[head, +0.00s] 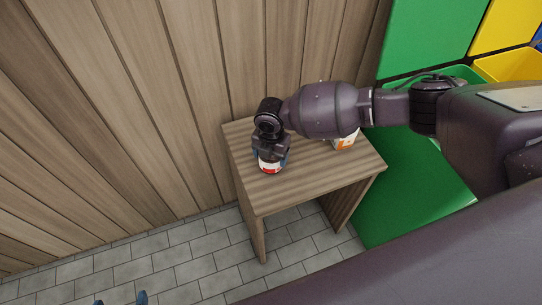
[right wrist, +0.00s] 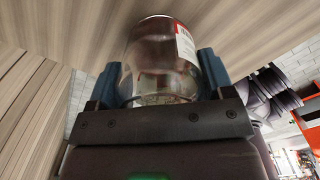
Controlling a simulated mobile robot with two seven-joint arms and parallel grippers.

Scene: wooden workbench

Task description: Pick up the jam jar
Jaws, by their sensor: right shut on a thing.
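The jam jar (head: 270,167) is in the head view on the wooden workbench (head: 300,187), mostly covered by my right gripper, with a red and white label showing below the fingers. In the right wrist view the jar (right wrist: 158,62) is clear glass with a red and white label at its right side. My right gripper (head: 268,155) comes down over the jar from above. Its two blue-grey fingers stand on either side of the jar in the right wrist view (right wrist: 160,85), shut on it. I cannot tell whether the jar touches the bench top.
A white and orange container (head: 346,141) stands on the bench to the right, partly behind my right arm. A plank wall (head: 180,90) rises behind the bench. Green bins (head: 415,185) stand at the right. The bench's front part is clear.

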